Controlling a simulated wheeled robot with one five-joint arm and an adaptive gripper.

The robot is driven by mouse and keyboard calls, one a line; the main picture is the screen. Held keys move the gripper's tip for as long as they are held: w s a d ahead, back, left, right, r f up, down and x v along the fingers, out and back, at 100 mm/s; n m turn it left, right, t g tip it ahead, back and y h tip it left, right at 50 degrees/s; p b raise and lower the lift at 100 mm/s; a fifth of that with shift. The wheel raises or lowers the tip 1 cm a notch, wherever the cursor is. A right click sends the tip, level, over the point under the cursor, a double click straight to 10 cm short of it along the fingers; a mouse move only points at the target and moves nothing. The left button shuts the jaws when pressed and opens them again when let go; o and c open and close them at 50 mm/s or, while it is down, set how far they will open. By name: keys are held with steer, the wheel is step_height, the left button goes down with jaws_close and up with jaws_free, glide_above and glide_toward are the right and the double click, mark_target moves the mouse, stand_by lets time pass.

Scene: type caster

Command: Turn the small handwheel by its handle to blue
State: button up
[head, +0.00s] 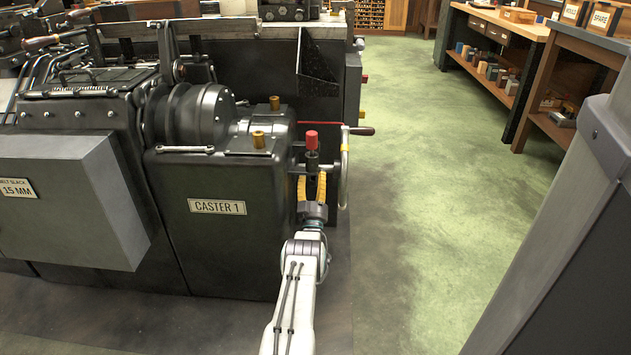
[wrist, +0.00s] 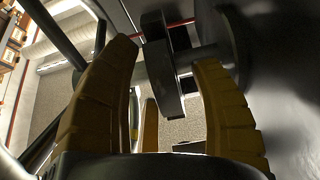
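The small handwheel (head: 344,165) stands nearly edge-on at the right side of the machine marked CASTER 1. Its dark handle (head: 362,131) sticks out to the right near the top of the rim. My gripper (head: 312,182) is low and to the left of the wheel, beside a black post with a red cap (head: 311,140). In the wrist view my gripper (wrist: 165,60) has its yellow fingers wide apart. A dark block on a shaft (wrist: 161,65) shows between or beyond them; contact is unclear. No blue mark is visible.
The caster (head: 240,235) fills the left, with brass caps and a grey box (head: 70,190) on its front. Open green floor (head: 430,190) lies right of the wheel. Shelves (head: 495,60) stand at the back right, and a dark column (head: 570,240) fills the near right.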

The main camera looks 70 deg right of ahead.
steer(key=shift+s+a+f, duration=0.1)
steer(key=v, duration=1.1)
steer(key=shift+a+f, duration=0.15)
steer(key=shift+a, duration=0.2)
steer(key=shift+s, duration=0.1)
stand_by(0.6)
